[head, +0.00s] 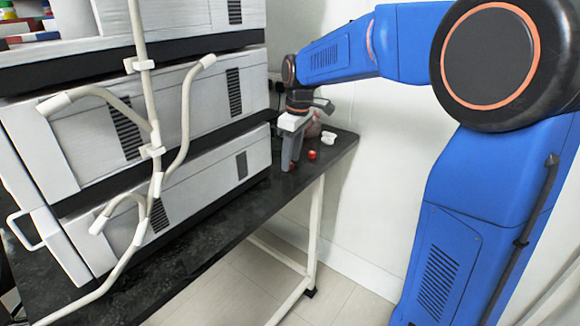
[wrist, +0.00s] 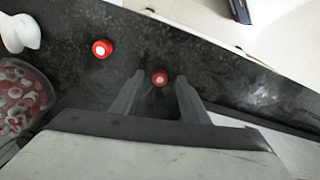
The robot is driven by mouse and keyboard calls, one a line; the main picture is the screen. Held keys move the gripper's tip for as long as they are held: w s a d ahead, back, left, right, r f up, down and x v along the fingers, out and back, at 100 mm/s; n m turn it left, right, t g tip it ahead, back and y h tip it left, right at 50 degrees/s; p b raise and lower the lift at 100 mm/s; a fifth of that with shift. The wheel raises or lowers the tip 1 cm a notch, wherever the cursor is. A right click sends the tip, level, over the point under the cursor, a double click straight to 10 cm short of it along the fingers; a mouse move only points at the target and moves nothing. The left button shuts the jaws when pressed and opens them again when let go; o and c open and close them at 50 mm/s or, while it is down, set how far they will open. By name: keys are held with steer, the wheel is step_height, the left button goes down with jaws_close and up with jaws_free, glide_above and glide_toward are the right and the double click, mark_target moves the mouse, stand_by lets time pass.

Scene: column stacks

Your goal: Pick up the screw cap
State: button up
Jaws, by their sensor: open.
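Two small round red caps with pale centres lie on the dark bench top. In the wrist view one red cap (wrist: 159,79) shows between the tips of my two fingers, and the other red cap (wrist: 101,49) lies outside them, up and to the left. My gripper (wrist: 161,84) is open, pointing down, with nothing held; I cannot tell how high its tips are above the bench. In the head view my gripper (head: 289,163) is over the bench's far end, and the outer red cap (head: 312,155) shows to its right. The cap between the fingers is mostly hidden there.
A clear bag of red pieces (wrist: 20,98) and a white object (wrist: 18,33) lie left in the wrist view. Stacked grey instruments (head: 215,165) stand close left of my gripper in the head view. The dark bench (head: 345,146) ends just right of the caps.

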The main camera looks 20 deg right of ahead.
steer(key=shift+f, duration=0.3)
steer(key=shift+c, duration=0.2)
jaws_close()
steer(key=shift+r, duration=0.1)
